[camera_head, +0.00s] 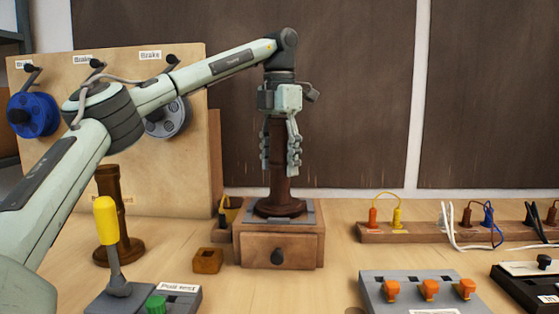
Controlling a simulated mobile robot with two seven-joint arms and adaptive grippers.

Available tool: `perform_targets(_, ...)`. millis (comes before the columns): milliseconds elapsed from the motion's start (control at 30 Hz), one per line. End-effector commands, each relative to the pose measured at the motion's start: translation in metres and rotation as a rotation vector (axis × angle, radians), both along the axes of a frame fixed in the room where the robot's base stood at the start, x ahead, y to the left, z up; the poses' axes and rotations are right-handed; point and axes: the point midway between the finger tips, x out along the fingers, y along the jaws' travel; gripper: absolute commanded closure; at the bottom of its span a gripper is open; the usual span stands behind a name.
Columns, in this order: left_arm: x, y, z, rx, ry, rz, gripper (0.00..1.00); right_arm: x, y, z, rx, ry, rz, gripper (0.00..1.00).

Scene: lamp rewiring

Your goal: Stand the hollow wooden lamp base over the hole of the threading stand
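A dark brown turned wooden lamp base (278,183) stands upright with its round foot on the grey top plate of the threading stand (264,237), a wooden box with a dark knob. The hole is hidden under the foot, and I cannot tell a tiny gap from contact. My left gripper (280,170) points straight down over the lamp base, its fingers on both sides of the column, seemingly shut on it. The column's top is hidden in the gripper. My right gripper is not in view.
A board with cable reels, a blue one (36,115) among them, stands back left. A yellow-handled lever (107,222) and a small wooden block (207,261) are in front. A socket strip (380,232) and switch box (418,292) lie right.

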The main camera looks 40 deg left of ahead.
Motion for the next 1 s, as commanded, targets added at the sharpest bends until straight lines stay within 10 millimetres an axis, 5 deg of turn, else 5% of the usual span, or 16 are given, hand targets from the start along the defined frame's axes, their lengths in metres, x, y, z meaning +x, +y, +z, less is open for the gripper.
perform_targets(333,0.0,-0.001,0.007,0.001,-0.001,-0.001,0.43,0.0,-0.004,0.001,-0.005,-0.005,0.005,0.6)
perform_targets(800,0.0,-0.001,0.096,0.007,-0.007,0.003,0.43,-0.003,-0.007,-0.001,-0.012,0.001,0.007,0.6)
perform_targets(1000,0.0,-0.001,0.107,0.001,0.012,0.001,0.43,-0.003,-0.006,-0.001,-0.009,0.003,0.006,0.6)
